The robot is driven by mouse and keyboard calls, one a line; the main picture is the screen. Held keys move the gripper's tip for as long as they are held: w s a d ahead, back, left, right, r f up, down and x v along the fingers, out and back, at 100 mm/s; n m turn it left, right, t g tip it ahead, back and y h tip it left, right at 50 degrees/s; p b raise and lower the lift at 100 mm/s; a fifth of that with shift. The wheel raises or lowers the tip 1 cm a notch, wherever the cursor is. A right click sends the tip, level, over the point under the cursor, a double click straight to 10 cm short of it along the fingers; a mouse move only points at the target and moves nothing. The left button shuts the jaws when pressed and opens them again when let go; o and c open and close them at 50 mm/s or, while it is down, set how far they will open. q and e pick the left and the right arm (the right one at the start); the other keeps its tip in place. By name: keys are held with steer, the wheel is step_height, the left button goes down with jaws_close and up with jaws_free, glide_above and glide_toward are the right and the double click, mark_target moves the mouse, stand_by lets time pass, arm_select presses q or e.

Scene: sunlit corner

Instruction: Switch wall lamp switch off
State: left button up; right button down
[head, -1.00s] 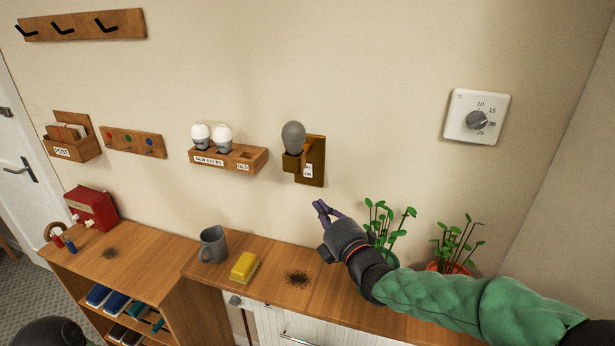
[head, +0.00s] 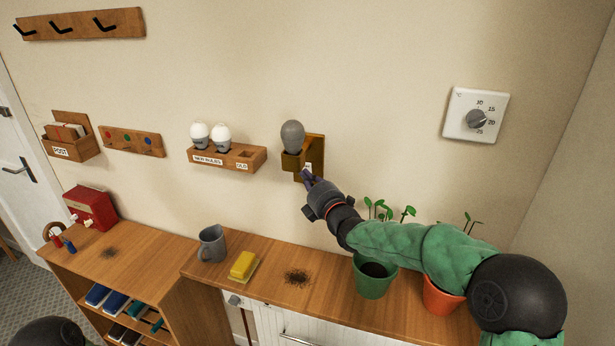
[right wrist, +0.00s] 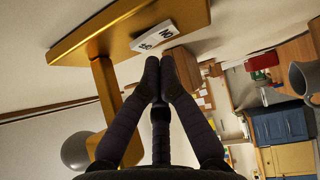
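The wall lamp (head: 292,137) is a brass-coloured plate and holder with a grey bulb that looks unlit. Its white rocker switch (right wrist: 153,34), lettered ON and OFF, sits on the plate in the right wrist view. The plate (right wrist: 130,28) and bulb (right wrist: 76,151) also show there. My right gripper (head: 309,174) is at the lower part of the plate and partly hides the switch in the head view. Its fingertips (right wrist: 159,63) are together with nothing between them, close to the switch; I cannot tell whether they touch it. My left gripper is not in view.
A bulb rack (head: 228,158) hangs left of the lamp, a thermostat (head: 476,116) to its right. Below my right arm stand a green plant pot (head: 372,283) and an orange pot (head: 440,297). A mug (head: 212,245) and yellow sponge (head: 243,265) are on the cabinet.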

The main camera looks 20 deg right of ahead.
steer(key=shift+w+d, duration=0.15)
steer(key=shift+w, duration=0.1)
steer(key=shift+r, duration=0.1)
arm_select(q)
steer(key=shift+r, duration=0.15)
arm_select(e)
steer(key=shift+w+d+r+m+g, duration=0.1)
steer(key=shift+w+d+m+g, duration=0.05)
steer(key=shift+w+m+g, duration=0.2)
